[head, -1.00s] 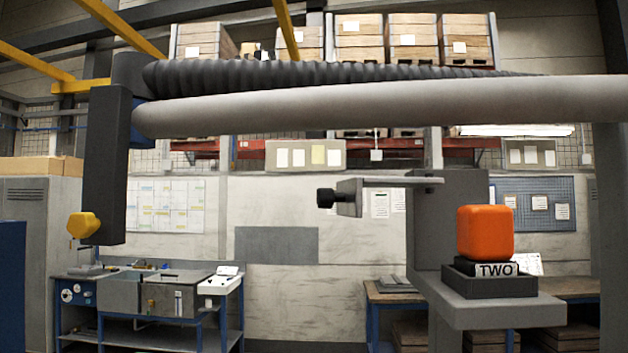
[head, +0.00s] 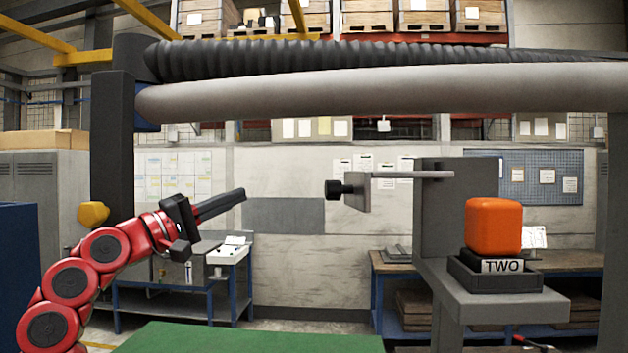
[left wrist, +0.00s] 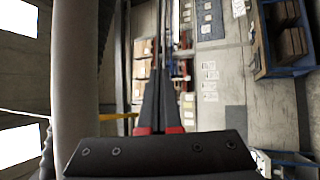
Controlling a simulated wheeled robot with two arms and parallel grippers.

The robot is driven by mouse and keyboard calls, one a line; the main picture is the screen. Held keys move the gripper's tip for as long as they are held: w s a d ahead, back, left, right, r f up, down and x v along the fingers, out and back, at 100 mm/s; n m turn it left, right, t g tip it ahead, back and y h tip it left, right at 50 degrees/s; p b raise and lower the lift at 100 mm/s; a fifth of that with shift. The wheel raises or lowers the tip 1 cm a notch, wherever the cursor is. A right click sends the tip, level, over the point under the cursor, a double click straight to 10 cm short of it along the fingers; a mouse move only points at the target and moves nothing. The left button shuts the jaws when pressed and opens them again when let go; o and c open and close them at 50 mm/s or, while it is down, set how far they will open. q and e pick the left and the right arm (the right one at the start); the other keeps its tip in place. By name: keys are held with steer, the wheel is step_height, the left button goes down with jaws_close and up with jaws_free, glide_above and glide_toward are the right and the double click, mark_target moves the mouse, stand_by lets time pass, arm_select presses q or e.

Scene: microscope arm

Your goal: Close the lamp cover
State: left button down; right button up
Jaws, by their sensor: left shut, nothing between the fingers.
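No part is labelled as a lamp cover. A small grey plate with a black knob (head: 357,190) hangs at the left end of a thin rod (head: 412,174), which runs to a grey upright block (head: 440,205). My left gripper (head: 242,194) is left of the knob, with a clear gap in the picture. Its dark fingers are together, point right and slightly up, and hold nothing. In the left wrist view the closed fingers (left wrist: 160,75) point away from the camera. My right gripper does not show clearly.
A thick grey horizontal tube (head: 370,92) spans above. An orange block (head: 493,226) sits in a dark tray (head: 492,279) marked TWO on a grey shelf at right. A yellow knob (head: 93,214) is behind my left arm. A green surface (head: 250,338) lies below.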

mark_target(346, 182)
arm_select(q)
steer(key=s+d+r+m+g+h, duration=0.1)
steer(key=s+d+r+m+g, duration=0.3)
steer(key=s+d+g, duration=0.45)
steer(key=d+t+p, duration=0.1)
steer(key=d+p, duration=0.1)
steer(key=d+t+p, duration=0.1)
steer(key=d+p, duration=0.1)
steer(key=p, duration=0.1)
steer(key=d+t+p, duration=0.1)
steer(key=d+p, duration=0.2)
steer(key=shift+w+f, duration=0.2)
steer(key=shift+w, duration=0.15)
steer(key=shift+s+d+f, duration=0.2)
steer(key=shift+s+d, duration=0.05)
steer(key=shift+s+a+f, duration=0.1)
